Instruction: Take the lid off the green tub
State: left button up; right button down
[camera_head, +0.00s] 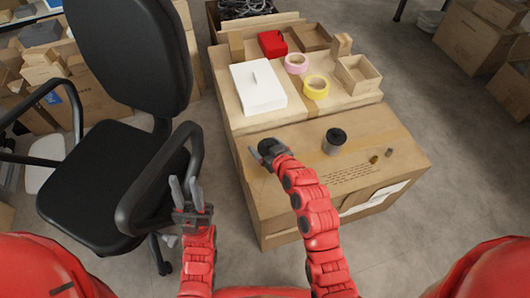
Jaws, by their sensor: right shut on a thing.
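No plainly green tub shows. A grey cylindrical tub (334,142) with a dark top stands upright on the near large carton; I cannot tell whether the dark top is a lid or an opening. My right gripper (268,148) is over the left part of the same carton, to the left of the grey tub and apart from it. It is shut on a dark thing that the gripper mostly hides, so I cannot tell what it is. My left gripper (186,190) is open and empty, in front of the black chair, with its fingers pointing up.
Two small items, one brown (374,159) and one grey (389,152), lie right of the grey tub. Behind are a white box (259,88), pink tape (296,63), yellow tape (316,87) and a red box (272,43). A black chair (100,170) stands close at left.

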jog(key=shift+w+f+b, duration=0.1)
jog(key=shift+f+b, duration=0.35)
jog(key=shift+f, duration=1.3)
jog(key=shift+f, duration=0.15)
grip_release()
jog(key=shift+r, duration=0.2)
